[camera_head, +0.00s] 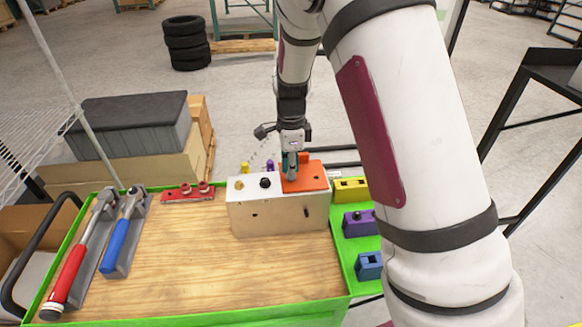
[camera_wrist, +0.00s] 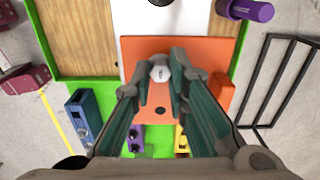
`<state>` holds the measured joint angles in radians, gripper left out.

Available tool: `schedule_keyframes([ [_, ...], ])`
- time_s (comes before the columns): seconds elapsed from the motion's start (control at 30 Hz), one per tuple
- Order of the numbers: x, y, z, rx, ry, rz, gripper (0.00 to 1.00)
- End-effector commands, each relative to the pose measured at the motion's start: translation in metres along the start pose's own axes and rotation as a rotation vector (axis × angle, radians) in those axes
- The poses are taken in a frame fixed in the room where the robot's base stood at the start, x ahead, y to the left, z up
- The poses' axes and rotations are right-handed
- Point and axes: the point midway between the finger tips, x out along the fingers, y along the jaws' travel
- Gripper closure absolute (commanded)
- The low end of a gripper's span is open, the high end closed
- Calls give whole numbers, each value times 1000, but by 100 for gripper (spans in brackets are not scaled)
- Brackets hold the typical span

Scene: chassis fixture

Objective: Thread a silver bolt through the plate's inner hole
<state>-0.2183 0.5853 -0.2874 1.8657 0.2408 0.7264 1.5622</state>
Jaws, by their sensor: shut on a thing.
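An orange plate (camera_head: 312,178) lies on the right part of the top of a pale block (camera_head: 280,216). In the wrist view the orange plate (camera_wrist: 205,50) shows one bare dark hole (camera_wrist: 160,110). A silver bolt (camera_wrist: 160,73) stands over the plate with its hexagonal head up. My gripper (camera_wrist: 161,78) is shut on the bolt, with one finger on each side of its head. The bolt's shank and the plate under it are hidden, so I cannot tell how deep it sits. In the head view my gripper (camera_head: 290,173) points down over the plate.
A black knob (camera_head: 265,183) and a brass piece (camera_head: 239,184) stand on the block, left of the plate. Yellow (camera_head: 351,190), purple (camera_head: 359,222) and blue (camera_head: 369,265) blocks lie on the right. Two torque wrenches (camera_head: 85,254) (camera_head: 122,235) lie left. The wooden board's middle is clear.

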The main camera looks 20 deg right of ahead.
Motion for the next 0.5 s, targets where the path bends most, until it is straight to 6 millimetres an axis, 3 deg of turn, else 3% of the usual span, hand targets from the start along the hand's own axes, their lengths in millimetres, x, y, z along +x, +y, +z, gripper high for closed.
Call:
schedule_keyframes([
  [0.17,3,1,0,-39,1,4,100],
  [0.5,5,1,-1,-527,2,7,100],
])
